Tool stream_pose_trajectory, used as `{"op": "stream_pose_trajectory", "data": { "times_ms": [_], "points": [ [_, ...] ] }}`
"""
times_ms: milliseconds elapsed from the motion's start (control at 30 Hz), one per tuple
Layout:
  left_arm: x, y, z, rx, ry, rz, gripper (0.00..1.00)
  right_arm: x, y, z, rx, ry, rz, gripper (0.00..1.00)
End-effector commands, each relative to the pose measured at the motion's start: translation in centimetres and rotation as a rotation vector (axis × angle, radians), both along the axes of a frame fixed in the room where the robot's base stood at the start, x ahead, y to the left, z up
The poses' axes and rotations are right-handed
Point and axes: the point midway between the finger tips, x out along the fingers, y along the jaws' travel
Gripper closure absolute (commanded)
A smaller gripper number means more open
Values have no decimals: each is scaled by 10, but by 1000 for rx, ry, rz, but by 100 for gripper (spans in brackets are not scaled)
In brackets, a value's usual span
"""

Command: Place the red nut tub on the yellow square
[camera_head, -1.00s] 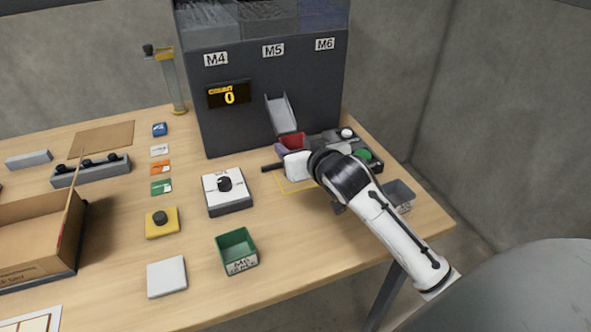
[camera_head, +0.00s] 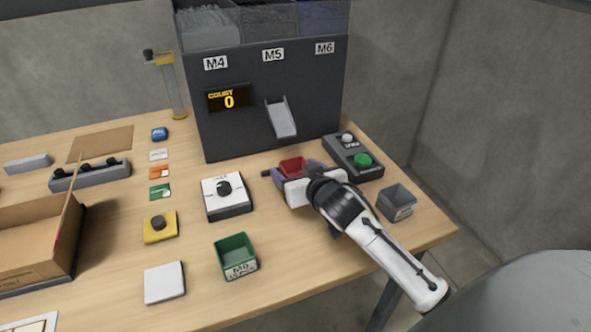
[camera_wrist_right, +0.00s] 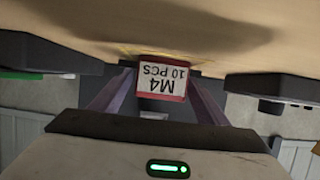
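The red nut tub (camera_head: 291,165) is between the purple fingers of my right gripper (camera_head: 297,171), in front of the feeder chute. In the right wrist view the tub's label (camera_wrist_right: 163,79) reads M4 10 PCS, and the fingers of the right gripper (camera_wrist_right: 163,90) close in on both its sides. I cannot tell whether the tub's base touches the table. The yellow square is mostly hidden under the gripper and tub; a thin piece of its yellow line (camera_wrist_right: 122,50) shows beside the tub in the wrist view. My left gripper is not in view.
The dark feeder (camera_head: 265,100) with its chute (camera_head: 282,118) stands behind. A button box (camera_head: 354,157) and a grey tub (camera_head: 397,203) are to the right. A white dial box (camera_head: 226,195) and a green tub (camera_head: 236,256) are to the left.

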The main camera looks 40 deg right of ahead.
Motion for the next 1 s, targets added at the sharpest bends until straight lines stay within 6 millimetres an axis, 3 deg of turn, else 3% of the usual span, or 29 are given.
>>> {"op": "stream_pose_trajectory", "data": {
  "times_ms": [367,800,1000],
  "points": [
    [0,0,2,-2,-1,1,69,-3,1,5,0,0,1,31],
    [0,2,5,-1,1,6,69,-80,19,38,2,-1,0,31],
    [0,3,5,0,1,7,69,-103,25,47,1,0,0,31]
  ]
}}
